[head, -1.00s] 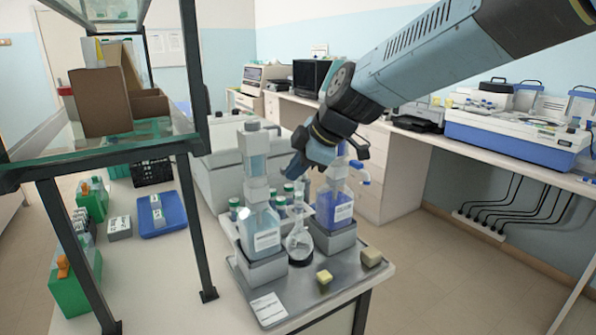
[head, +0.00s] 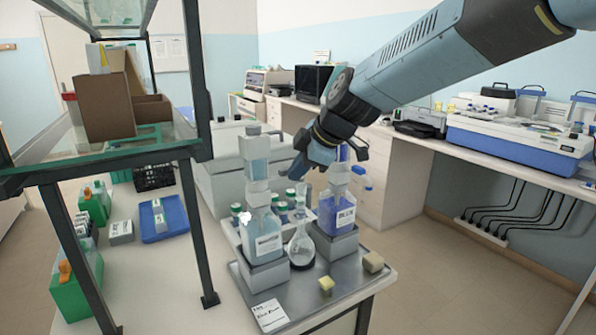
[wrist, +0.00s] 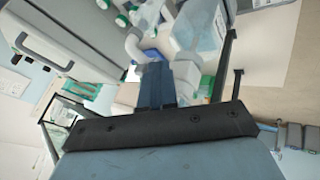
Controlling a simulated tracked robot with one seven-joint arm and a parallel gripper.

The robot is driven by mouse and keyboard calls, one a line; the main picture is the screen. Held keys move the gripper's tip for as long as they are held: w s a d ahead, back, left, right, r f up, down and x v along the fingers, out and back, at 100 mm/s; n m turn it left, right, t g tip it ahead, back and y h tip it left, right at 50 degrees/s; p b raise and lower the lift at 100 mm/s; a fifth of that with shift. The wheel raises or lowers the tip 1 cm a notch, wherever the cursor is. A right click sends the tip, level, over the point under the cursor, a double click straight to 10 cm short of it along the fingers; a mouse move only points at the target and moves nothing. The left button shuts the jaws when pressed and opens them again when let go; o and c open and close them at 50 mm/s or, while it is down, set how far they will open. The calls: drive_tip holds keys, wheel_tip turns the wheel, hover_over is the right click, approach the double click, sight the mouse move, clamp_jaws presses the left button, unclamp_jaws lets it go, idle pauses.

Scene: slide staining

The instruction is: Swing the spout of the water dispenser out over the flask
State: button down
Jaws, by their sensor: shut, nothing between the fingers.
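Two dispenser bottles stand on a grey tray (head: 290,287). The left one (head: 266,238) holds pale, nearly clear liquid, and the right one (head: 337,213) holds blue-violet liquid. Their labels are too small to read. The round glass flask (head: 301,250) stands upright between them. My gripper (head: 297,174) is shut and empty, pointing down between the two dispenser tops, above and behind the flask.
Several green-capped bottles (head: 290,195) stand behind the flask. A glass-shelved rack (head: 195,150) rises at the left.

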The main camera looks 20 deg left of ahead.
drive_tip(key=s+d+r, duration=0.5)
drive_tip(key=d+r, duration=0.3)
drive_tip(key=d, duration=0.1)
drive_tip(key=s+d+f+m+t+h, duration=0.1)
drive_tip(key=s+d+f+m+h, duration=0.1)
drive_tip(key=s+d+m, duration=0.2)
drive_tip(key=s+d+f+m+t+h, duration=0.1)
drive_tip(key=s+d+f+m+h, duration=0.1)
drive_tip(key=d+m, duration=0.9)
drive_tip(key=s+d+f+m+t+h, duration=0.1)
drive_tip(key=s+d+f+m+h, duration=0.2)
drive_tip(key=d, duration=1.4)
drive_tip(key=s+f+m, duration=0.1)
drive_tip(key=s+m, duration=0.2)
drive_tip(key=m, duration=0.2)
drive_tip(key=shift+s, duration=0.3)
